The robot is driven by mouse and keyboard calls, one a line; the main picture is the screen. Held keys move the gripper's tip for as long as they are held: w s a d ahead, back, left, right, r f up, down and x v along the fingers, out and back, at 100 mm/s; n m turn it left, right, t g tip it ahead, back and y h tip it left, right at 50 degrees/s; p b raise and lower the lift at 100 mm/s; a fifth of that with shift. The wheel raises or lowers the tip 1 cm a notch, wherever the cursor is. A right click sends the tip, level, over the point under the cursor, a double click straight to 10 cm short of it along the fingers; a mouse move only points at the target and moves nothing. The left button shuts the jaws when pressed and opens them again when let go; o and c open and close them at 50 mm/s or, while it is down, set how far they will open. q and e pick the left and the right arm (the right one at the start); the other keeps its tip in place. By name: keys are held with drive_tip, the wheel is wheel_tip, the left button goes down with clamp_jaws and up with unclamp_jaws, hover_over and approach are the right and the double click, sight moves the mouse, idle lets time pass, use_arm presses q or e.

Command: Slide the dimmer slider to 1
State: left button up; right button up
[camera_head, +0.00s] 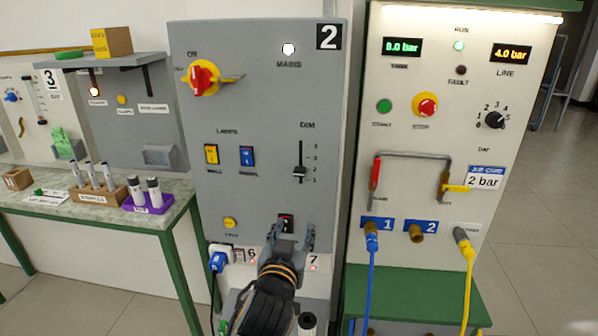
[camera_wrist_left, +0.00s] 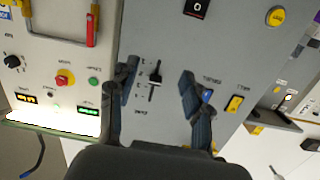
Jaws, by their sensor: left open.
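The dimmer slider (camera_head: 300,172) is a dark knob on a vertical slot on grey panel 2 (camera_head: 265,110), under the label DIM. Its scale runs from 4 at the top to 1 at the bottom. The knob sits near the 2 mark, slightly below it. My left gripper (camera_head: 290,236) is open and empty, in front of the panel below the slider. In the left wrist view, which is turned over, the slider (camera_wrist_left: 155,77) shows between the spread fingers of the left gripper (camera_wrist_left: 157,82), apart from both. My right gripper is not in view.
Yellow and blue lamp switches (camera_head: 228,155) sit left of the slider. A red rotary switch (camera_head: 202,78) is higher up. A pressure panel (camera_head: 440,130) with hoses stands right. A bench (camera_head: 110,212) with rod blanks stands left.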

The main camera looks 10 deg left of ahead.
sight(299, 174)
use_arm(q)
wheel_tip(299, 174, up, 7)
drive_tip(key=s+t, duration=0.1)
drive_tip(key=s, duration=0.1)
drive_tip(key=shift+n, duration=0.4)
drive_tip(key=w+p, duration=0.3)
drive_tip(key=w, duration=1.1)
drive_tip(key=shift+f+p, duration=0.1)
drive_tip(key=shift+p, duration=0.25)
clamp_jaws()
